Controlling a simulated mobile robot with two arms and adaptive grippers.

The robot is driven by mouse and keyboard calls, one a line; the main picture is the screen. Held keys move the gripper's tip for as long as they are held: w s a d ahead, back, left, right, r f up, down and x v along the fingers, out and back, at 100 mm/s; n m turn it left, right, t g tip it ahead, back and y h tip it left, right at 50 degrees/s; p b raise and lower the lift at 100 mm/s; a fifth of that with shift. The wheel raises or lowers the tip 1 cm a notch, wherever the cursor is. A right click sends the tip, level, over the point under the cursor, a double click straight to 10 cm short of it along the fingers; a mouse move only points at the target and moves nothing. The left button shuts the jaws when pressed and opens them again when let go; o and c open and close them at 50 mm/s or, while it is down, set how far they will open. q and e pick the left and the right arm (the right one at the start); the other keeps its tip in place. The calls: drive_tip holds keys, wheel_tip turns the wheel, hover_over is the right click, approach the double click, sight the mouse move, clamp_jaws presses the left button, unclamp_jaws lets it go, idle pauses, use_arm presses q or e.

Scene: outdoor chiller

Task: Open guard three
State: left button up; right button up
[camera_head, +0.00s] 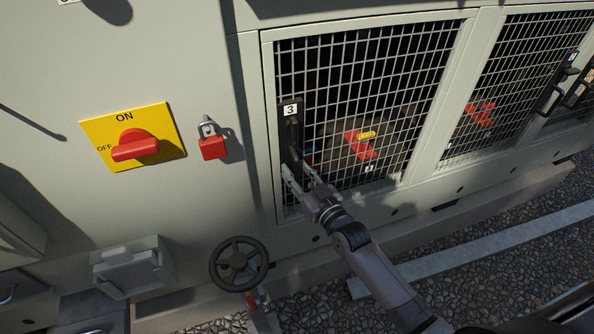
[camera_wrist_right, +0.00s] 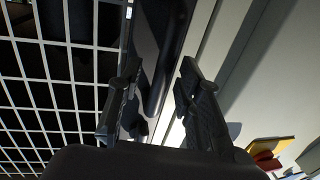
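Guard three (camera_head: 375,100) is a wire-mesh panel in a pale frame. It sits closed in the cabinet front in the head view. A black plate marked "3" and a dark upright handle (camera_head: 290,132) are at its left edge. My right gripper (camera_head: 296,172) is at the handle's lower end, its fingers apart. In the right wrist view, the dark handle (camera_wrist_right: 165,60) runs between the two fingers of the gripper (camera_wrist_right: 159,72). A pale gap shows between the handle and the right finger. Contact with the left finger is unclear. My left gripper is not in view.
Left of the guard are a red rotary switch (camera_head: 135,146) on a yellow plate and a red padlock (camera_head: 213,147). A black handwheel (camera_head: 239,263) is below. Another mesh guard (camera_head: 520,75) is to the right. Gravel (camera_head: 500,270) lies in front of the cabinet.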

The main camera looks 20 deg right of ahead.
drive_tip(key=shift+w, duration=0.15)
drive_tip(key=shift+c, duration=0.2)
clamp_jaws()
idle(0.7)
